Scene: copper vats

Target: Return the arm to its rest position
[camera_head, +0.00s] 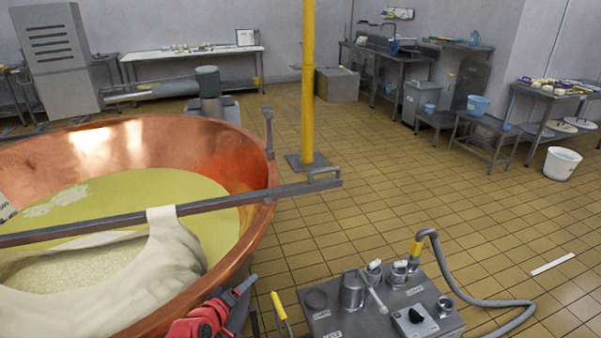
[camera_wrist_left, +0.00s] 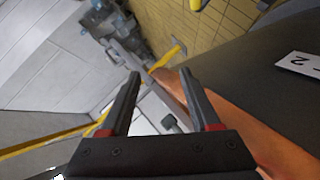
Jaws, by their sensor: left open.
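My left gripper (camera_head: 243,288), red and dark grey, is at the bottom of the head view, just outside the near right side of the copper vat (camera_head: 235,235). In the left wrist view its two dark fingers (camera_wrist_left: 158,75) stand apart with nothing between them. The vat holds yellow liquid (camera_head: 205,190) and pale curd. A grey bar (camera_head: 105,222) lies across the vat, with a white cloth (camera_head: 165,262) hanging from it into the vat. My right gripper is not in view.
A grey control box (camera_head: 385,310) with knobs and a hose (camera_head: 445,265) stands right of my gripper. A yellow post (camera_head: 308,80) rises behind the vat. Tables line the walls, and a white bucket (camera_head: 561,165) stands at right. The tiled floor between is mostly clear.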

